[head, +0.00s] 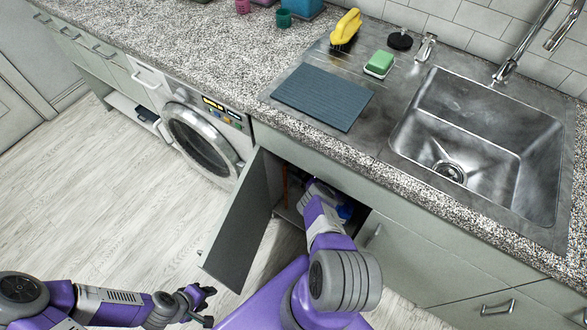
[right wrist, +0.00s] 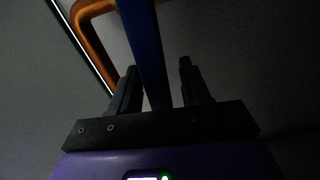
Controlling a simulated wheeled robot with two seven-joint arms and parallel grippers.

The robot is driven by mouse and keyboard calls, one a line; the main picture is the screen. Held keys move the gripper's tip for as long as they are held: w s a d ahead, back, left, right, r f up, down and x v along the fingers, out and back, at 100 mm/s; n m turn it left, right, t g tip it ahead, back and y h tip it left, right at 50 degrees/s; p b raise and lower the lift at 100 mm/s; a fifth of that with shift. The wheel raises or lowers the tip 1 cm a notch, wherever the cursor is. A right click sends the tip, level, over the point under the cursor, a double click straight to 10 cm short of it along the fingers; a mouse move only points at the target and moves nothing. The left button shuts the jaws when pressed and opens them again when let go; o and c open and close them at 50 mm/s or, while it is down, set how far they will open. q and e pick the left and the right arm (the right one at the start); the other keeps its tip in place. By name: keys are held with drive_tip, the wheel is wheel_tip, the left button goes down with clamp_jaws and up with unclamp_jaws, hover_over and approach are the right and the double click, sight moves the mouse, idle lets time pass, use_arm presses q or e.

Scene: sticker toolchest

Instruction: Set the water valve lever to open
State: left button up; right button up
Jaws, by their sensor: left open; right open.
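In the right wrist view a long blue bar, which looks like the valve lever (right wrist: 143,50), runs down from the top edge between the fingers of my right gripper (right wrist: 158,66). The fingers are open and stand apart on either side of it. An orange-brown pipe (right wrist: 88,22) bends at the upper left. In the head view my right arm reaches into the open cabinet under the sink, and its fingers are hidden. A blue patch (head: 346,212) shows beside the wrist. My left gripper (head: 208,305) is open and empty above the floor. The valve body is not clearly visible.
The cabinet door (head: 240,222) stands open left of my right arm. The countertop edge (head: 330,150) overhangs the cabinet, with the sink (head: 470,140) at right. A washing machine (head: 203,140) stands left. The floor at left is clear.

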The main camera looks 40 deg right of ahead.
drive_tip(key=shift+c, duration=0.2)
clamp_jaws()
drive_tip(key=shift+s, duration=0.1)
drive_tip(key=shift+s+a+r+m+p, duration=0.1)
drive_tip(key=shift+a+m+p, duration=0.3)
drive_tip(key=shift+m, duration=0.3)
drive_tip(key=shift+o, duration=0.2)
unclamp_jaws()
